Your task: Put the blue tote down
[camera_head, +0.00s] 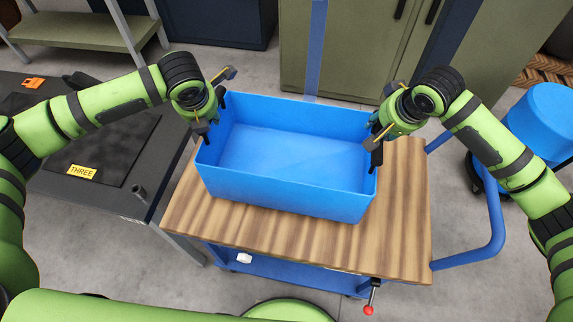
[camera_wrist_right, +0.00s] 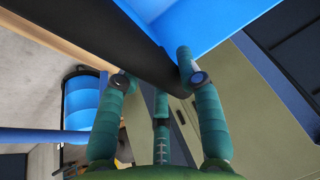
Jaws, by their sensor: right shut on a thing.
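The blue tote (camera_head: 285,190) is empty and looks level over the wooden top of the blue cart (camera_head: 405,225). I cannot tell whether its base touches the wood. My right gripper (camera_head: 376,143) is at the tote's right wall, shut on it. In the right wrist view its fingers (camera_wrist_right: 155,75) are on either side of a dark bar (camera_wrist_right: 130,45), with blue tote wall (camera_wrist_right: 225,20) beside it. My left gripper (camera_head: 210,120) is at the tote's left wall. Its fingertips are too small and partly hidden to show how closed they are.
A dark workbench (camera_head: 120,215) with a yellow THREE label (camera_head: 82,172) stands close on the left. The cart's blue handle (camera_head: 490,235) is at the right, near a blue barrel (camera_head: 543,120). Green cabinets (camera_head: 350,45) stand behind. Bare wood shows in front and right of the tote.

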